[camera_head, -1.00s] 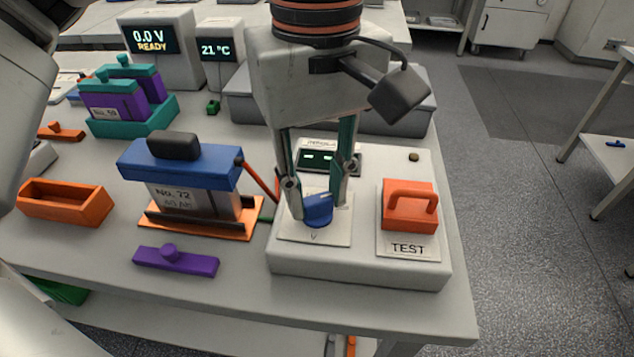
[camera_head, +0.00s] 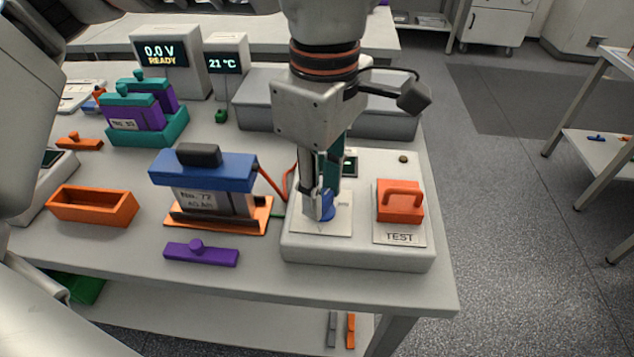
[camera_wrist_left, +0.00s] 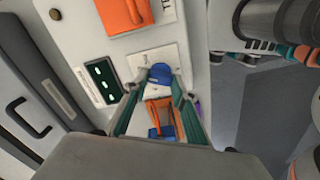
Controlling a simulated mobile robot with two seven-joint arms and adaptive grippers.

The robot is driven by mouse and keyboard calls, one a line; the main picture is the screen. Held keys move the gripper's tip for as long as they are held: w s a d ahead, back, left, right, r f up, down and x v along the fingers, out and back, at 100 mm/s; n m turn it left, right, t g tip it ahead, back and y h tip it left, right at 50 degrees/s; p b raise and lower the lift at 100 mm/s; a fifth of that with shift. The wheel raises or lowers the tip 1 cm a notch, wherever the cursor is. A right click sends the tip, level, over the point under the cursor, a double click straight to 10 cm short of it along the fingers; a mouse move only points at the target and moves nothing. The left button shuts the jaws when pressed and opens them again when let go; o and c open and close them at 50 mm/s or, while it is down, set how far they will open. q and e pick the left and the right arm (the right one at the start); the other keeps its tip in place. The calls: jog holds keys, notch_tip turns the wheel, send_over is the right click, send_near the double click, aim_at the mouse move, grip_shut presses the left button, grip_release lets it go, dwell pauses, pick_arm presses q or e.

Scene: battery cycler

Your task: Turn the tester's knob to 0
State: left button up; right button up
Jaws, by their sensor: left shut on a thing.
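The tester (camera_head: 300,250) is a pale box at the front right of the table. Its blue knob (camera_head: 327,206) sits on a white dial plate (camera_head: 338,228), and also shows in the left wrist view (camera_wrist_left: 161,74). My left gripper (camera_head: 322,204) points down over the plate and is shut on the knob, with its fingers hiding part of it. The knob's pointer and most dial marks are hidden or too small to read. The tester's small screen (camera_head: 349,166) is partly behind the fingers.
An orange handle block (camera_head: 400,203) above a TEST label stands right of the knob. A blue-topped battery No. 72 (camera_head: 203,168) on an orange base stands left, with a red lead running to the tester. A purple bar (camera_head: 201,254) lies in front.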

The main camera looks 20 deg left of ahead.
pick_arm(q)
jog(key=shift+r+n+p, duration=0.2)
jog(key=shift+n+p, duration=0.25)
jog(key=shift+n, duration=0.55)
jog(key=n+p, duration=0.1)
jog(key=n, duration=0.1)
jog(key=shift+n, duration=0.3)
jog(key=n+p, duration=0.1)
jog(key=n, duration=0.2)
jog(key=shift+f+n, duration=0.1)
jog(key=shift+n, duration=0.3)
jog(key=n+p, duration=0.1)
jog(key=n, duration=0.2)
jog(key=shift+n, duration=1.5)
jog(key=shift+f+n+p, duration=0.1)
jog(key=shift+n+p, duration=0.2)
jog(key=shift+n, duration=1)
pick_arm(e)
jog(key=shift+s+a+r, duration=0.1)
jog(key=shift+s+r, duration=0.1)
jog(key=shift+r, duration=0.25)
jog(key=shift+s+a+r, duration=0.1)
jog(key=shift+s+r, duration=0.05)
jog(key=shift+r, duration=0.3)
jog(key=shift+w+r, duration=0.1)
jog(key=shift+r, duration=0.1)
